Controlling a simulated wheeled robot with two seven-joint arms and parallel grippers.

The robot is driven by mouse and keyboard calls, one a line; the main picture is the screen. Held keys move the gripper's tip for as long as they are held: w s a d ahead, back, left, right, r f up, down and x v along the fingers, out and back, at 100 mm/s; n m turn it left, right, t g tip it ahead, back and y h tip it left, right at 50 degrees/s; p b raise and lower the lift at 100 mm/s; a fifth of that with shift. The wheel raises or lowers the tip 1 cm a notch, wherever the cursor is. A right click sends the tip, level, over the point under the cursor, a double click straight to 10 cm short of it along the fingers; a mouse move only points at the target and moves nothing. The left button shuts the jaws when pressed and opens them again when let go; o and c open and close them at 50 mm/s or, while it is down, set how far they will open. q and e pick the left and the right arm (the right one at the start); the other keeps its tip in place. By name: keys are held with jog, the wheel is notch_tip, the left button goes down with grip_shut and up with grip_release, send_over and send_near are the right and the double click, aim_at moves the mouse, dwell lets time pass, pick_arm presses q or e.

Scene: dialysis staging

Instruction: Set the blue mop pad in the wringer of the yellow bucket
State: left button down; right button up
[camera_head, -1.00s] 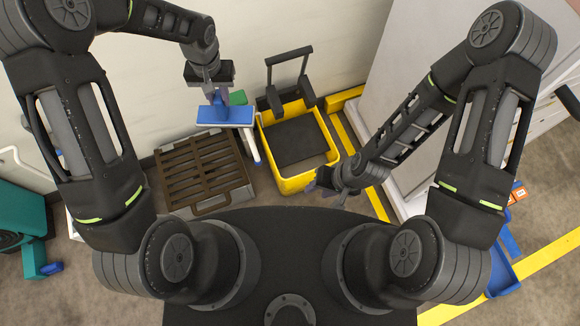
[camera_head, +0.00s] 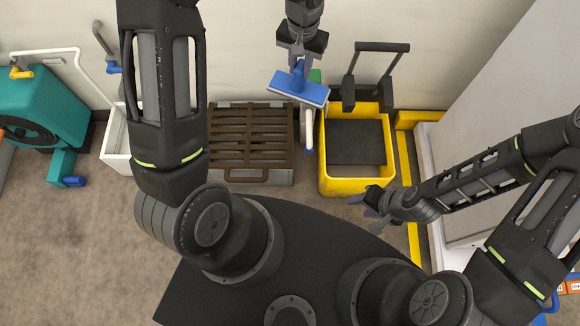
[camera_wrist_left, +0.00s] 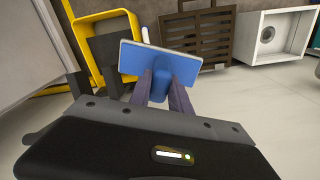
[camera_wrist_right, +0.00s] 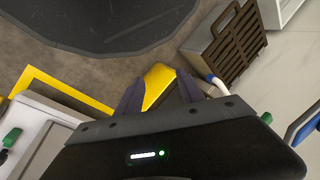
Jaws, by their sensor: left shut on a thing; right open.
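The blue mop pad (camera_head: 298,88) is a flat blue block with a pale edge and a raised blue grip. My left gripper (camera_head: 298,64) is shut on that grip and holds the pad in the air, left of the yellow bucket (camera_head: 357,187). The left wrist view also shows the pad (camera_wrist_left: 140,61) held across the fingertips. The bucket stands on the floor with a dark grey surface (camera_head: 355,142) inside. A black handled frame (camera_head: 382,47), seemingly the wringer, rises at its back.
A brown slatted grate (camera_head: 250,145) on a pale case stands left of the bucket. A white upright bar with a blue tip (camera_head: 309,135) stands between them. A pale cabinet (camera_head: 480,130) is at right. A teal machine (camera_head: 50,105) and white bin (camera_head: 117,145) are at left.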

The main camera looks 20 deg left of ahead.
aim_at(303, 89)
pick_arm(q)
jog(key=w+f+b, duration=0.1)
jog(key=f+b, duration=0.2)
jog(key=b, duration=0.2)
jog(key=w+f+b, duration=0.1)
jog(key=f+b, duration=0.2)
jog(key=b, duration=0.2)
jog(key=w+f+b, duration=0.1)
jog(key=f+b, duration=0.2)
jog(key=b, duration=0.3)
jog(key=shift+f, duration=0.35)
notch_tip(303, 89, down, 4)
jog(key=b, duration=1.3)
jog(key=shift+d, duration=0.15)
pick_arm(e)
jog(key=w+f, duration=0.1)
jog(key=f, duration=1.5)
jog(key=w+d+f, duration=0.1)
jog(key=w+f, duration=0.1)
jog(key=f, duration=1.4)
jog(key=shift+d+m+t, duration=0.3)
jog(key=shift+t, duration=0.1)
pick_arm(q)
jog(key=shift+r, duration=0.1)
